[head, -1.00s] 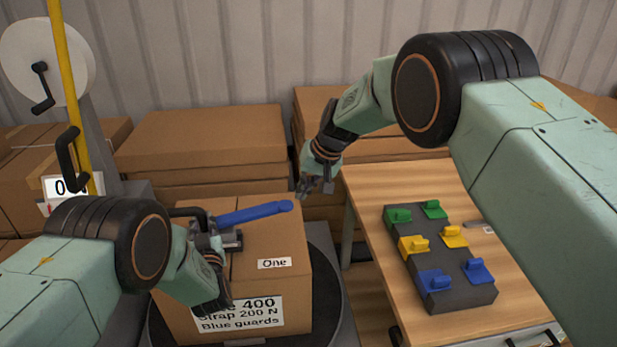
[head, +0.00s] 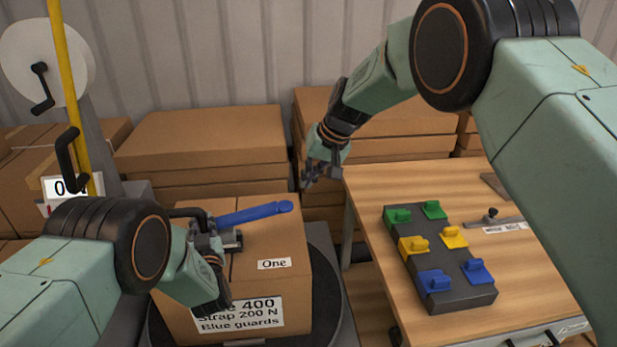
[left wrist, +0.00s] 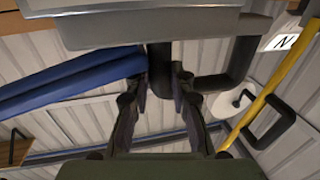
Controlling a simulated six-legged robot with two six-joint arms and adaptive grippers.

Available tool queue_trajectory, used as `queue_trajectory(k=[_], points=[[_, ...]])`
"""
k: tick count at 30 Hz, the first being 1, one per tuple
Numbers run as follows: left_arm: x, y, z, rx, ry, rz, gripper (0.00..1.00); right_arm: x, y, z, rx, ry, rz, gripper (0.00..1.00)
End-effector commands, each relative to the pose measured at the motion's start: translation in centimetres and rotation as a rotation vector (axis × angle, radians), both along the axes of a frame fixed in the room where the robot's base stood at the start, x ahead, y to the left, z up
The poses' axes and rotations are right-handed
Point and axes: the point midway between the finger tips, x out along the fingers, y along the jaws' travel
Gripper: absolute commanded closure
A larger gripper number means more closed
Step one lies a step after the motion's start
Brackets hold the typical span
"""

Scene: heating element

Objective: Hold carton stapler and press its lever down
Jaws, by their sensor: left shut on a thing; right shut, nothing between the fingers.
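The carton stapler is on top of a cardboard carton (head: 290,237) on a round dark turntable. Its blue lever (head: 253,213) points right and slightly up, and its grey body (head: 231,241) is partly hidden by my left gripper. My left gripper (head: 212,232) is shut on the stapler's dark handle. In the left wrist view, the fingers (left wrist: 162,82) close around a dark post beside the blue lever (left wrist: 65,80). My right gripper (head: 312,184) is shut and empty. It is above and right of the lever's tip, apart from it.
A wooden table (head: 390,180) at the right holds a dark block (head: 465,298) with green, yellow and blue pieces. Stacked cartons (head: 205,140) stand behind. A yellow pole (head: 66,60) and a white reel (head: 25,60) stand at the left.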

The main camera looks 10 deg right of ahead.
Motion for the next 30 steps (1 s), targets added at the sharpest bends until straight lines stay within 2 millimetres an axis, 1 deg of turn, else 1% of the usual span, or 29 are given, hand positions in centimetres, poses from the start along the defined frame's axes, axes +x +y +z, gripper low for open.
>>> queue_trajectory(k=[2,3,12,23,26,30], points=[[0.0,0.0,-0.1,-0.001,0.003,0.000,1.00,0.0,0.0,0.0,0.000,0.000,0.000,1.00],[0.0,0.0,-0.1,-0.001,0.003,0.000,0.76,0.0,0.0,0.0,0.000,0.000,0.000,1.00],[0.0,0.0,-0.1,0.000,0.001,0.000,0.51,0.0,0.0,0.0,0.000,0.000,0.000,1.00],[-0.3,-0.1,0.0,0.000,0.002,-0.001,0.51,0.0,0.0,0.0,0.000,0.000,0.000,1.00],[-1.1,-0.3,-0.1,0.000,0.002,-0.002,0.51,0.0,0.0,0.0,0.000,0.000,0.000,1.00],[-3.0,-0.6,-0.1,0.001,0.004,-0.003,0.51,0.0,0.0,0.0,0.000,0.000,0.000,1.00]])
